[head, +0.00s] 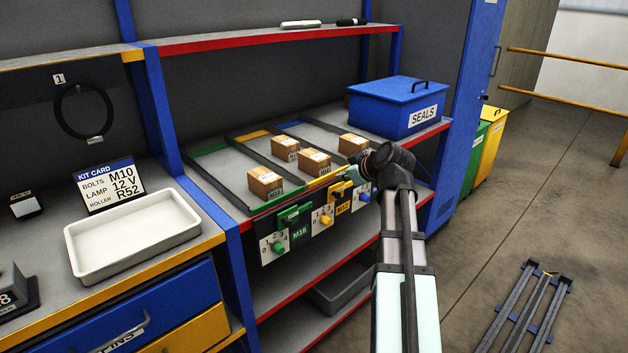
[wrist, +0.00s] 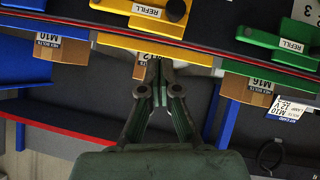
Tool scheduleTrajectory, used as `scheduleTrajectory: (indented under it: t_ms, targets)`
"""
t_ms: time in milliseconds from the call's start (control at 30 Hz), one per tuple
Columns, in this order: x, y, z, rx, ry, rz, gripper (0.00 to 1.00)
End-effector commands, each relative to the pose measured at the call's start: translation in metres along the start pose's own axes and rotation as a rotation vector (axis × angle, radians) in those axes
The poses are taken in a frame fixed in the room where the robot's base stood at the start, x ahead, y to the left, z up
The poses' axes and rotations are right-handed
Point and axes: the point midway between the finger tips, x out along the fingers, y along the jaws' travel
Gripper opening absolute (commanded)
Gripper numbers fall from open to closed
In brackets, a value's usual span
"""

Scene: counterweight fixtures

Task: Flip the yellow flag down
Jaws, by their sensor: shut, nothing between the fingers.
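The yellow flag (head: 340,191) is on the front edge of the shelf, above the yellow M12 plate, in the middle of the row. In the wrist view the yellow flag (wrist: 140,22) shows at the top with a REFILL label. My gripper (wrist: 158,62) is shut and empty, its tips just below the yellow piece in the picture, in front of an M12 box. I cannot tell whether they touch it. In the head view my gripper (head: 352,173) is small and partly hidden by my wrist. The flag's exact tilt is hard to tell.
A green flag (head: 291,214) and green knob (head: 279,247) are to the left; a yellow knob (head: 326,220) sits below the yellow flag. Several cardboard boxes (head: 264,182) lie in the lanes behind. A blue SEALS box (head: 392,108) stands at the shelf's right end.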

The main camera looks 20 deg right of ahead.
Motion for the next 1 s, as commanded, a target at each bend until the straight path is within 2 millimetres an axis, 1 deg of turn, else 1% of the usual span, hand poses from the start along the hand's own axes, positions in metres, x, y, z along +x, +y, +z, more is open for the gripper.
scheduleTrajectory:
  t_ms: [33,133,333,633,1000]
  targets:
    - [0.0,0.001,-0.004,0.001,0.001,-0.003,0.0]
    - [0.0,0.001,-0.005,0.002,0.002,-0.005,0.0]
    - [0.002,0.003,-0.004,0.003,0.002,-0.007,0.0]
    - [0.005,0.013,0.0,0.003,0.002,-0.009,0.0]
    - [0.005,0.014,0.0,0.003,0.002,-0.009,0.0]
